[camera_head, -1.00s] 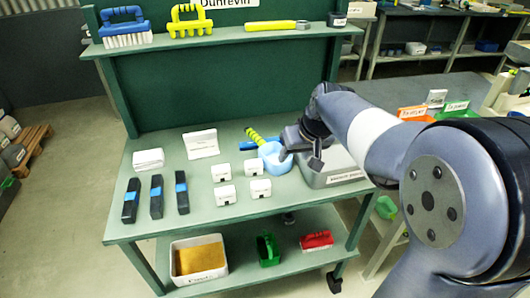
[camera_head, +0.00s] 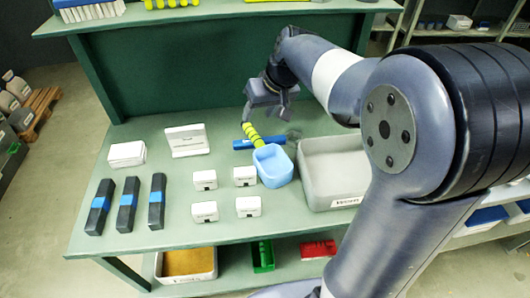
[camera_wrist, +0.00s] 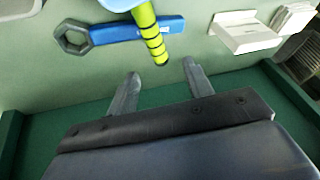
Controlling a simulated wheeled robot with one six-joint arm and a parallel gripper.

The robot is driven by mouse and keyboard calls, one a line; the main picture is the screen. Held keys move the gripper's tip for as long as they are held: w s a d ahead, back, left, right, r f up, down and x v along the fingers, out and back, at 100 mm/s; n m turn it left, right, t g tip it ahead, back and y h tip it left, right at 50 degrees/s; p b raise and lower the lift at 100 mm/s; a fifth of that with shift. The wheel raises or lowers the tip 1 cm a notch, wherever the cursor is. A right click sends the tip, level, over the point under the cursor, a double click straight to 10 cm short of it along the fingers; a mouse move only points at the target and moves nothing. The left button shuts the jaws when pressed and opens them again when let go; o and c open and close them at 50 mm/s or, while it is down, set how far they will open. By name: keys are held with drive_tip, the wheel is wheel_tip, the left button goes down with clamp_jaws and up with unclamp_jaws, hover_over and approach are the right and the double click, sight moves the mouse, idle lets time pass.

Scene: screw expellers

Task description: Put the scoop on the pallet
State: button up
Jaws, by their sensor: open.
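The scoop has a light blue bowl (camera_head: 272,166) and a yellow-green handle with dark bands (camera_head: 251,134). It lies on the green workbench (camera_head: 150,215), handle pointing to the back. My gripper (camera_head: 266,117) is open and empty near the handle's end, above the back of the bench. In the wrist view the handle (camera_wrist: 151,36) comes down toward the gap between my two fingers (camera_wrist: 160,72); I cannot tell whether they touch it. The bowl is mostly cut off there. The wooden pallet (camera_head: 41,106) is on the floor at the far left, with containers beside or on it.
A grey bin (camera_head: 330,170) stands right of the scoop. Small white boxes (camera_head: 244,176) stand to its left. The bench's back panel (camera_head: 215,70) rises behind my gripper.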

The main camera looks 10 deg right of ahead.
sight(250, 127)
drive_tip(key=x, duration=0.8)
drive_tip(key=shift+w+f+b, duration=0.3)
drive_tip(key=shift+w+f, duration=0.05)
drive_tip(key=shift+w, duration=0.1)
drive_tip(key=shift+c, duration=0.3)
clamp_jaws()
